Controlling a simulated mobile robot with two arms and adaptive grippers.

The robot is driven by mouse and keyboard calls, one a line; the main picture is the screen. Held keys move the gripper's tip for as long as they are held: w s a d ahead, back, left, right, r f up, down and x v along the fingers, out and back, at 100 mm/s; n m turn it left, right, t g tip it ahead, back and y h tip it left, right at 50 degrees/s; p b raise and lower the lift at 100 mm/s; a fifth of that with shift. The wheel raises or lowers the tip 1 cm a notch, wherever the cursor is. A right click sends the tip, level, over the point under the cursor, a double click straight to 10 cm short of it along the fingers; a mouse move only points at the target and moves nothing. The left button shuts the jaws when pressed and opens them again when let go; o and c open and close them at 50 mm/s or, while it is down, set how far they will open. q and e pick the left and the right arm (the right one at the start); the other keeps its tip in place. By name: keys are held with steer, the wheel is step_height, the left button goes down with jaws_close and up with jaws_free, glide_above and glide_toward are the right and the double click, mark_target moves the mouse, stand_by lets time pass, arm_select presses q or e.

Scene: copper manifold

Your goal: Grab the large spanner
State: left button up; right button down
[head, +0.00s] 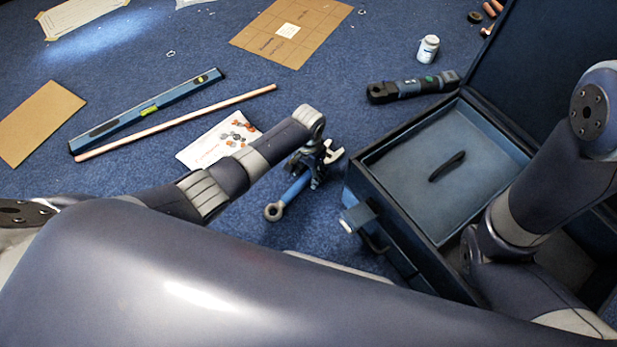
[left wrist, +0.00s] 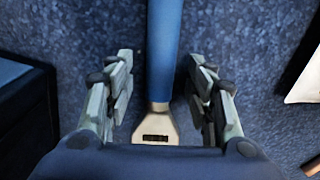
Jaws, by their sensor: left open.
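The large spanner (head: 294,190) lies on the blue carpet beside the toolbox. It has a blue handle, a ring end toward the lower left and a pale head toward the upper right. My left gripper (head: 313,170) is above the spanner near its head and partly hides it. In the left wrist view, the spanner's blue handle (left wrist: 163,50) runs between the two open fingers of the left gripper (left wrist: 160,78), with a visible gap on each side. The pale metal part with a dark slot shows close to the palm. My right gripper is not in view.
An open blue toolbox (head: 362,202) stands right of the spanner, with a dark strip in its tray. A spirit level (head: 150,112), a copper pipe (head: 180,122), a paper sheet (head: 205,146), a dark tool (head: 412,87) and a white bottle (head: 428,49) lie around.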

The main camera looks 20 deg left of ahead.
arm_select(q)
jaws_close()
stand_by(0.5)
